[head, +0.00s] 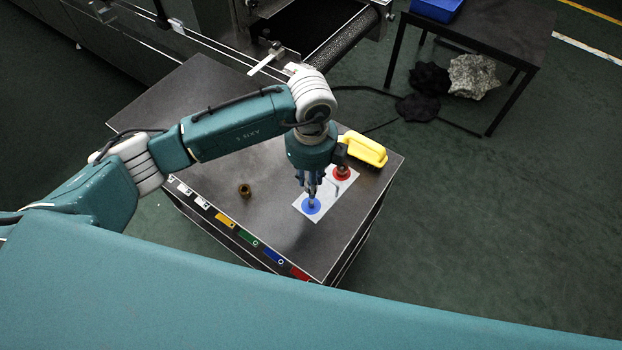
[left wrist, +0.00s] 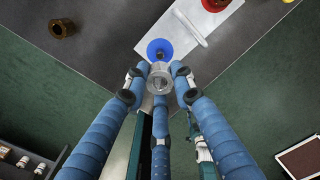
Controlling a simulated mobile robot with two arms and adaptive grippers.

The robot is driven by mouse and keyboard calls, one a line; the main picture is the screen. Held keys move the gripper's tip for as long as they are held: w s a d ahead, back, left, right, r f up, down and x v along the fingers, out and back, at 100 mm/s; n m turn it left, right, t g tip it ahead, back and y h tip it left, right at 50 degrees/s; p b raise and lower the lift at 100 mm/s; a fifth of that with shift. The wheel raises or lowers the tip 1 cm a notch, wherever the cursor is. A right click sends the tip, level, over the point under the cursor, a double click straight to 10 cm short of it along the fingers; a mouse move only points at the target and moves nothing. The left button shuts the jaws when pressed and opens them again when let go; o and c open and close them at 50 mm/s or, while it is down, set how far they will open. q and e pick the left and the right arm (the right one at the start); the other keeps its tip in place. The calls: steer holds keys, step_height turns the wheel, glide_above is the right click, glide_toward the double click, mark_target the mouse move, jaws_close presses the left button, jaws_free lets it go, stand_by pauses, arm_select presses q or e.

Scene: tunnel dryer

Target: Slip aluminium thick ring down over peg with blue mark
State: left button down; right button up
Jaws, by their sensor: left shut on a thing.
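The aluminium thick ring (left wrist: 160,80) is a silvery ring held between the fingertips of my left gripper (left wrist: 160,84), which is shut on it. In the head view my left gripper (head: 311,188) points down over the white plate, and I cannot make out the ring there. The blue mark (head: 311,207) is a round disc on the plate; it also shows in the left wrist view (left wrist: 152,48), with the peg (left wrist: 160,53) standing in it. In that view the ring appears beside the peg, not around it. Their height difference is unclear. My right gripper is not in view.
The white plate (head: 328,203) also carries a red mark (head: 342,174) with a dark brown piece above it, and a pale bar. A yellow handled object (head: 364,149) lies behind. A brown ring-like piece (head: 245,190) stands left. Coloured labels line the table's front edge.

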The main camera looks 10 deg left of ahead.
arm_select(q)
steer(key=b, duration=0.4)
glide_above(311, 201)
step_height(311, 201, down, 5)
steer(key=shift+r, duration=0.2)
steer(key=shift+f+b, duration=0.3)
steer(key=shift+f, duration=0.35)
stand_by(1.3)
steer(key=shift+f+b, duration=1.65)
steer(key=shift+f, duration=0.2)
steer(key=c, duration=1.4)
jaws_free()
steer(key=shift+o, duration=0.2)
